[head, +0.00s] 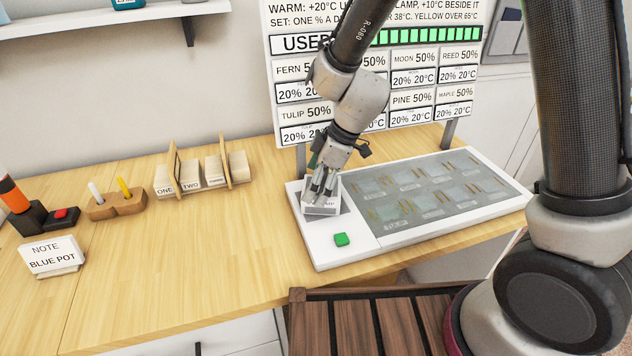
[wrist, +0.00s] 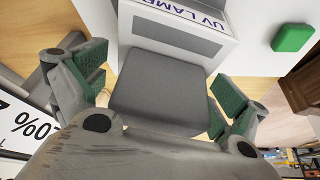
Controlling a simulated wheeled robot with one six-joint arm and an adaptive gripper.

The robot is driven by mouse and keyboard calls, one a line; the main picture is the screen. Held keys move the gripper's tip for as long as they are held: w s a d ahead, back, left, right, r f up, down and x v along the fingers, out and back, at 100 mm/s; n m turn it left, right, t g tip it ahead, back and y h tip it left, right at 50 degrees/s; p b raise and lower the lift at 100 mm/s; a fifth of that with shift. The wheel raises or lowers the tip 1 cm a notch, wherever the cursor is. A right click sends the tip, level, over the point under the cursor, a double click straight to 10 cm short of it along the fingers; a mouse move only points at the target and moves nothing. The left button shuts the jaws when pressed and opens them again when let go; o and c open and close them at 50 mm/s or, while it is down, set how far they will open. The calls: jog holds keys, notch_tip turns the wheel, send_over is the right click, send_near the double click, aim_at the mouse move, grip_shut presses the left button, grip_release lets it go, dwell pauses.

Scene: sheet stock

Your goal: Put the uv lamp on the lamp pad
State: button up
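The uv lamp (head: 321,209) is a small white box with a label, standing upright at the left end of the white console. In the wrist view its face reads UV LAMP (wrist: 172,38), and a grey block (wrist: 160,100) rises from it towards me. My gripper (head: 324,188) points down right over the lamp. In the wrist view my gripper (wrist: 163,100) has its green-padded fingers apart, one on each side of the grey block, with a narrow gap seen at the right. The lamp pad cannot be made out clearly; the lamp and my fingers cover that spot.
The console (head: 358,246) has a green button (head: 342,239) in front and a glass-like panel (head: 420,190) to the right. A sign board (head: 290,68) stands behind. Card blocks (head: 190,178), a wooden holder (head: 118,207) and a note block (head: 52,257) are left. The middle front bench is clear.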

aim_at(336, 187)
jog(key=shift+r, duration=0.1)
jog(key=v, duration=1.2)
jog(key=s+d+r+m+t+h, duration=0.15)
jog(key=d+r+m, duration=0.25)
jog(key=d, duration=0.4)
jog(key=s+d+r+m+t, duration=0.1)
jog(key=s+d+r+m, duration=0.3)
jog(key=d, duration=0.5)
jog(key=s+d+r+m+t+h, duration=0.1)
jog(key=s+d+r+m+h, duration=0.2)
jog(key=s+d+m, duration=0.5)
jog(key=s+d, duration=0.2)
jog(key=d, duration=0.2)
jog(key=shift+s+d+r+m, duration=0.3)
jog(key=shift+r, duration=0.05)
